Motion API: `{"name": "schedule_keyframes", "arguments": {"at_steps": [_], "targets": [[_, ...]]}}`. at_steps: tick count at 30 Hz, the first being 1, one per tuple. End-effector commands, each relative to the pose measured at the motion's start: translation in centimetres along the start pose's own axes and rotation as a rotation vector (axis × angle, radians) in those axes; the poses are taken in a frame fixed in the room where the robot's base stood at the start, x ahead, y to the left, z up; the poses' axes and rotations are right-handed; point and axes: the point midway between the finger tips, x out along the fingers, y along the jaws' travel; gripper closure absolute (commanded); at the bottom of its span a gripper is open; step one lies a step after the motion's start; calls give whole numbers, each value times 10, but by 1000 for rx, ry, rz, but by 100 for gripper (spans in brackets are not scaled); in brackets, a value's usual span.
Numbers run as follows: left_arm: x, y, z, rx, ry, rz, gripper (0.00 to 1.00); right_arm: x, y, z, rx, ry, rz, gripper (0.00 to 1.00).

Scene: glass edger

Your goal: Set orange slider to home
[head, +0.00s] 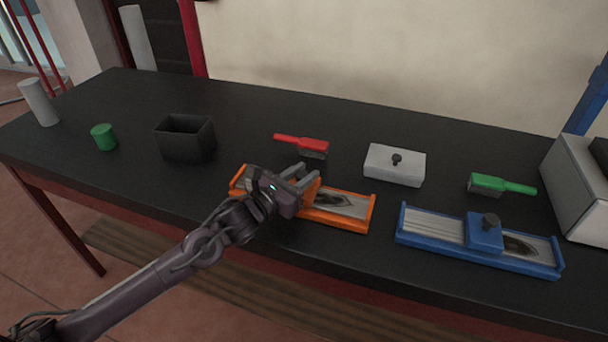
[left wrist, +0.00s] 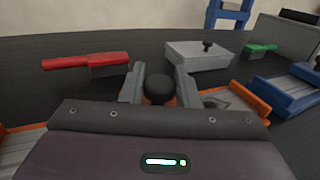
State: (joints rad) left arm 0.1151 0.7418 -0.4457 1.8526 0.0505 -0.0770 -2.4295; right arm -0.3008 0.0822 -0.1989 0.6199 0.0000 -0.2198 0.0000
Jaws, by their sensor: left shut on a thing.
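The orange slider track (head: 337,222) lies on the black table, with orange end walls and a grey bed with a dark mark in its right part. The orange slider block (head: 311,192) sits near the middle of the track, mostly hidden by my gripper. My left gripper (head: 300,178) is over it, its fingers shut on the slider's knob. In the left wrist view the dark round knob (left wrist: 159,88) stands between the two fingers. The track also shows in the left wrist view (left wrist: 262,100), right of the fingers. My right gripper is not in view.
A blue track (head: 430,225) with a blue slider (head: 485,232) lies to the right. A red brush (head: 300,145), a grey lidded block (head: 394,165) and a green brush (head: 502,185) lie behind. A black bin (head: 186,140) and green cylinder (head: 104,137) stand left.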

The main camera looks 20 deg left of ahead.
Motion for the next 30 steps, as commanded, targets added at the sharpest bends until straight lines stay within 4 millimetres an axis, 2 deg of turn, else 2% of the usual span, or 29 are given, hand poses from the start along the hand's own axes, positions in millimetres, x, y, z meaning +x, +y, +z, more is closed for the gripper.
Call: {"name": "schedule_keyframes", "arguments": {"at_steps": [9,13,18,27,28,30], "targets": [[-31,77,-7,11,5,6,100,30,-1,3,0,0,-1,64],[-43,104,-5,6,3,5,100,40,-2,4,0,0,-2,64],[-50,120,-2,2,2,2,100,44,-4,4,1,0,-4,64],[-50,122,0,1,1,6,100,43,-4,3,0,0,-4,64],[-50,123,0,2,1,6,69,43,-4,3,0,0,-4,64],[-50,122,0,2,1,6,60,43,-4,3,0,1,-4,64]]}}
